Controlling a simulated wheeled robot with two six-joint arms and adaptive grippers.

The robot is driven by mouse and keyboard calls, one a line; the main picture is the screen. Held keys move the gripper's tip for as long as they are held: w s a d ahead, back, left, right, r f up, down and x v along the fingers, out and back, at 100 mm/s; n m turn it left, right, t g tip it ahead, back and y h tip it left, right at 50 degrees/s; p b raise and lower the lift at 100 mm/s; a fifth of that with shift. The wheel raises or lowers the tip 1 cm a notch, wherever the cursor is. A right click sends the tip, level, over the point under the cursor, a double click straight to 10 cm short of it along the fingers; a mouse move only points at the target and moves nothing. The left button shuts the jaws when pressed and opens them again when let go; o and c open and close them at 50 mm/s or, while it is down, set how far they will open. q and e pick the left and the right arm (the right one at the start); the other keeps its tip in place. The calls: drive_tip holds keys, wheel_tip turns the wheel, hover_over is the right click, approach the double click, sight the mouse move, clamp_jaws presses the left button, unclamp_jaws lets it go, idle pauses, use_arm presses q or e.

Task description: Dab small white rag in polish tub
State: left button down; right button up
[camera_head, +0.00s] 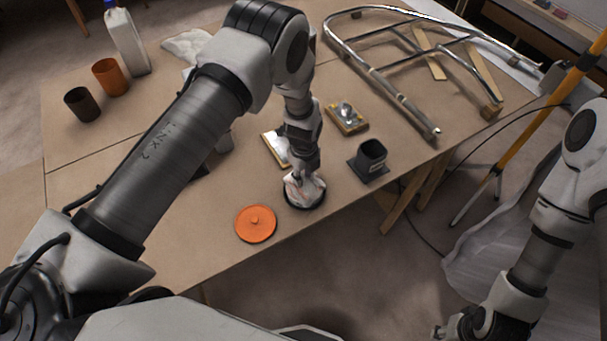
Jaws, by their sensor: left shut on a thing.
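My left gripper (302,168) points down over the table and is shut on the small white rag (303,188). The rag is bunched under the fingers and sits in the mouth of the dark round polish tub (306,206). The rag and gripper hide most of the tub's inside, so I cannot tell how deep the rag reaches. An orange lid (256,224) lies flat on the table to the left of the tub. My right gripper (438,331) is low at the bottom edge, off the table, and only partly shows.
A dark square cup (371,158) stands right of the tub. Behind are a small block with a metal fitting (346,116) and a chrome tubular frame (394,96). Brown and orange cups (110,78) and a white bottle (128,42) stand back left. The table's (190,255) front edge is close.

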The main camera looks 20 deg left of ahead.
sight(304, 176)
use_arm(q)
drive_tip(key=shift+s, duration=0.1)
idle(0.3)
wheel_tip(304, 176, up, 7)
drive_tip(key=p, duration=0.6)
idle(0.7)
drive_tip(key=w+b, duration=0.5)
drive_tip(key=b, duration=0.2)
drive_tip(key=s+n+b, duration=0.1)
drive_tip(key=n+b, duration=0.1)
drive_tip(key=n, duration=0.1)
drive_tip(key=s+a+n+b, duration=0.1)
drive_tip(key=s+n+b, duration=0.1)
drive_tip(key=n+b, duration=0.1)
drive_tip(key=s+r+n+b, duration=0.1)
drive_tip(key=n+b, duration=0.2)
drive_tip(key=n, duration=0.2)
drive_tip(key=shift+s+a, duration=0.25)
drive_tip(key=shift+a, duration=0.1)
drive_tip(key=s+n, duration=0.1)
drive_tip(key=n, duration=0.3)
drive_tip(key=s+n, duration=0.2)
drive_tip(key=n, duration=0.3)
drive_tip(key=s+n, duration=0.1)
drive_tip(key=n, duration=0.3)
drive_tip(key=shift+s+a+f+n, duration=0.1)
drive_tip(key=shift+s+f+n, duration=0.1)
drive_tip(key=shift+f+n, duration=0.15)
